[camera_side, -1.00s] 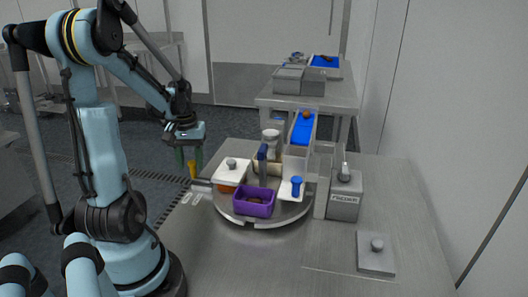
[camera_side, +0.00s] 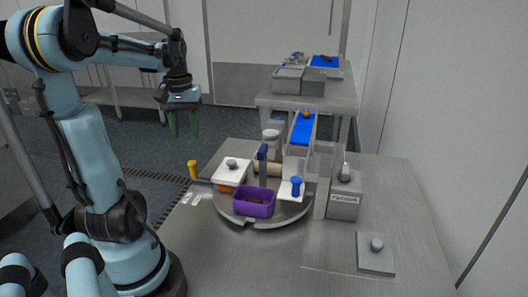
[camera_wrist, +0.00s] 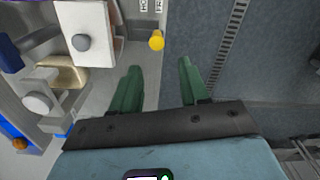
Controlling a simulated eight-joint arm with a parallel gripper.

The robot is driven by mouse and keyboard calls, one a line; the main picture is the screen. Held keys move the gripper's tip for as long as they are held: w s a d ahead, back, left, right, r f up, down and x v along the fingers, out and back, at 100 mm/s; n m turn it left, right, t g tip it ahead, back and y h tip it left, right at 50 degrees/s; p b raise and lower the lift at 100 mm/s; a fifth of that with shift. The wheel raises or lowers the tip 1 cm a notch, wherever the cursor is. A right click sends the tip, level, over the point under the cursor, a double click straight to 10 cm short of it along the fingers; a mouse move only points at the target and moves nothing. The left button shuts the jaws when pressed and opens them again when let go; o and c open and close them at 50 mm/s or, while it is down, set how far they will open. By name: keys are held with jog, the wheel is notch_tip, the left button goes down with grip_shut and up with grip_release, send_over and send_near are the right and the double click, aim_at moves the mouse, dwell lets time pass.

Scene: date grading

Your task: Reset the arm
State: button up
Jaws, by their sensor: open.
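My gripper (camera_side: 183,122) is open and empty in the side view, with its two green fingers pointing down. It hangs above and behind the yellow knob (camera_side: 193,169) at the left edge of the steel table. In the wrist view my gripper (camera_wrist: 158,78) shows its fingers spread apart with nothing between them. The yellow knob (camera_wrist: 157,41) lies beyond the fingertips there, apart from them.
A round turntable (camera_side: 240,215) carries a purple bin (camera_side: 254,208), a white-lidded box (camera_side: 231,175) and a blue-handled lever. A blue chute (camera_side: 303,128) with a brown date, a grey box (camera_side: 344,200) and a knobbed plate (camera_side: 375,260) stand right. The table's front is clear.

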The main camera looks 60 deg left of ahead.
jog(key=w+d+m+t, duration=0.2)
jog(key=w+d+m, duration=0.1)
jog(key=d, duration=0.6)
jog(key=w+d+f+m+t, duration=0.1)
jog(key=w+d+m+t, duration=0.1)
jog(key=d+m, duration=0.3)
jog(key=w+d+f+m+t, duration=0.1)
jog(key=w+d+m+t, duration=0.2)
jog(key=d, duration=1.1)
jog(key=shift+w+f+m, duration=0.15)
jog(key=shift+w+m, duration=0.35)
jog(key=shift+w, duration=0.15)
